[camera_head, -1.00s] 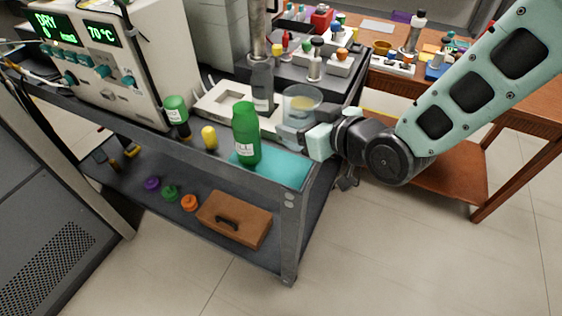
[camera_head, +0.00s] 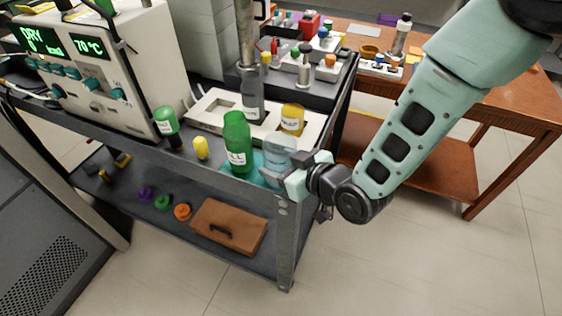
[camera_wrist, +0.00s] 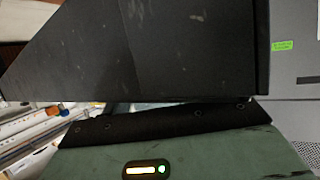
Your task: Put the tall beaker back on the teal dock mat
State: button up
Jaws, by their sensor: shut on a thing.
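The tall beaker (camera_head: 281,150) is clear glass and stands upright in my gripper (camera_head: 284,178), over the teal dock mat (camera_head: 256,180) at the cart's near right corner. I cannot tell whether its base touches the mat. My gripper is shut on the beaker from the right side. A green bottle (camera_head: 238,142) with a white label stands close to the beaker's left, at the mat's left part. The beaker and gripper hide much of the mat. The wrist view shows mostly dark surfaces and does not show the beaker clearly.
A yellow labelled bottle (camera_head: 292,119) stands in the white tray (camera_head: 319,128) behind the beaker, with a grey bottle (camera_head: 252,101) to its left. A brown box (camera_head: 229,228) is on the lower shelf.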

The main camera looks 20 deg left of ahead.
jog(key=shift+f, duration=0.15)
jog(key=o, duration=1.2)
jog(key=shift+r, duration=0.3)
jog(key=b+v, duration=0.1)
jog(key=v, duration=1.1)
jog(key=shift+f+b, duration=0.2)
jog(key=shift+b, duration=0.2)
